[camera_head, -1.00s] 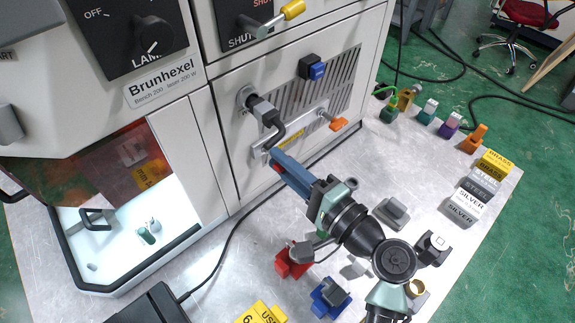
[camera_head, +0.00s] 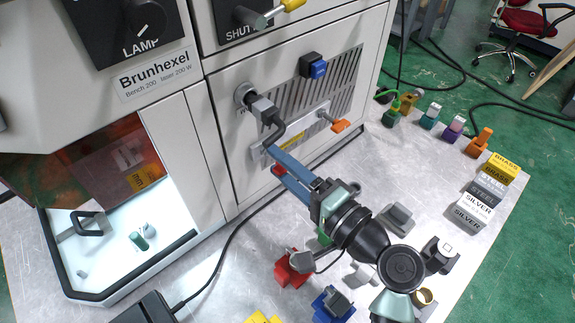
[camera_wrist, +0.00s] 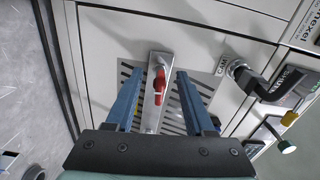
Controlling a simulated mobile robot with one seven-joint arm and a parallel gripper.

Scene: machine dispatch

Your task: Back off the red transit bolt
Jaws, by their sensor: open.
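The red transit bolt (camera_wrist: 159,82) sits on a pale metal plate (camera_wrist: 153,118) on the machine's slotted front panel in the wrist view. My gripper (camera_wrist: 158,74) is open, with one blue finger on each side of the bolt and a visible gap to both. In the head view my gripper (camera_head: 272,159) reaches to the lower front panel. A small red part (camera_head: 278,170), apparently the bolt, shows at its fingertips. I cannot tell how deep the fingers reach around it.
A black bent handle (camera_head: 268,116) with a grey socket is above the gripper. An orange-handled lever (camera_head: 340,126) and a blue button (camera_head: 318,69) are to its right. A red block (camera_head: 292,268) and several coloured blocks stand on the metal bench (camera_head: 230,285).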

